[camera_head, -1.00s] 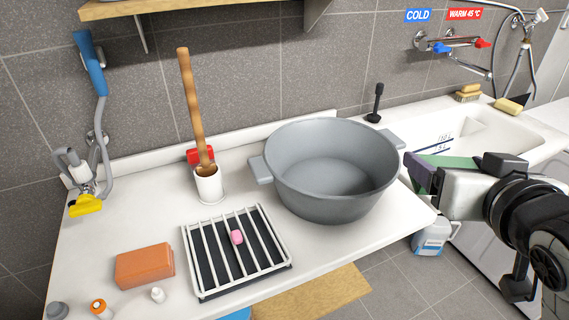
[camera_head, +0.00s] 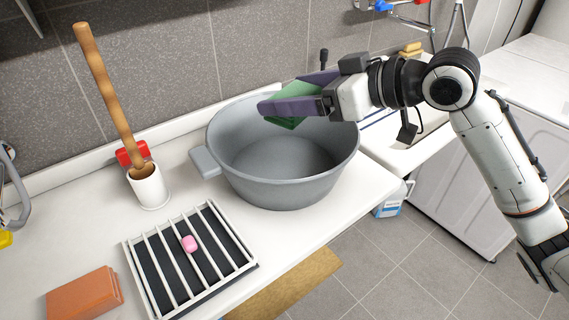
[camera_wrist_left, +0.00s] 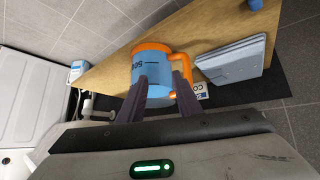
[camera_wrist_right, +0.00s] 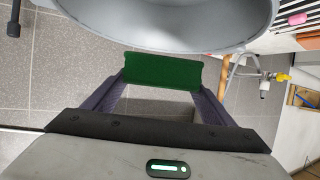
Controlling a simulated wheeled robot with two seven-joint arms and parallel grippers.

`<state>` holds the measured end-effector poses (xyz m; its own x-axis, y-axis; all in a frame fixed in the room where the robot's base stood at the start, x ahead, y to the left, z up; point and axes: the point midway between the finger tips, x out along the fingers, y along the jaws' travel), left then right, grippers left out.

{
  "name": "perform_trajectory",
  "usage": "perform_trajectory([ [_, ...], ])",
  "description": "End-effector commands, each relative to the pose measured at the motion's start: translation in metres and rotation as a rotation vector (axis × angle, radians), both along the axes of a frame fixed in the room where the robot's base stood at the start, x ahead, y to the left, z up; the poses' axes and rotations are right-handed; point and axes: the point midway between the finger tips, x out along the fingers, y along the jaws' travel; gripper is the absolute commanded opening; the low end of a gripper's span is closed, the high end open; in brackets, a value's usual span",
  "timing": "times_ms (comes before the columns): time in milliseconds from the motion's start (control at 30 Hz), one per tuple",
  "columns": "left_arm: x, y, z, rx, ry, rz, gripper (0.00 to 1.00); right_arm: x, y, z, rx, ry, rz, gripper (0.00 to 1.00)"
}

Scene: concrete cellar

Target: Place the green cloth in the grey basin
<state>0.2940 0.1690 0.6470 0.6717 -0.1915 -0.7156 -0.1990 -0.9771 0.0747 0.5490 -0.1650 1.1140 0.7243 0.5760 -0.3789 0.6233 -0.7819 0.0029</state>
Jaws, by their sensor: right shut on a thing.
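The grey basin (camera_head: 230,165) stands on the white counter and looks empty inside. My right gripper (camera_head: 292,104) is over the basin's far right part in the head view, shut on the folded green cloth (camera_head: 290,122). In the right wrist view the cloth (camera_wrist_right: 162,72) spans between the two fingers, with the basin's outer wall and rim (camera_wrist_right: 150,42) beyond it. The cloth appears above the rim, apart from the basin floor. My left gripper (camera_wrist_left: 161,76) shows only in the left wrist view; its fingers are apart with nothing clearly between them.
A white rack (camera_head: 150,262) with a pink soap, a white holder (camera_head: 149,188) with a wooden handle and an orange block (camera_head: 84,293) stand left of the basin. A blue and orange mug (camera_wrist_left: 150,72) is beyond my left fingers on a wooden surface.

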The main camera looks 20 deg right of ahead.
Motion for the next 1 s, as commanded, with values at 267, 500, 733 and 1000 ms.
perform_trajectory([
  [267,0.0,0.0,-0.005,-0.001,0.0,-0.001,0.31,-0.001,0.0,-0.051,0.0,0.008,0.005,0.56],
  [500,0.0,-0.001,-0.006,-0.001,-0.001,-0.001,0.31,-0.001,0.0,-0.071,-0.001,0.007,0.005,0.56],
  [733,0.0,0.0,-0.007,-0.001,-0.002,-0.001,0.31,-0.001,0.0,-0.097,0.0,0.005,0.004,0.56],
  [1000,0.001,0.0,-0.007,-0.001,-0.003,0.0,0.31,0.0,0.0,-0.098,-0.001,0.004,0.005,0.56],
])
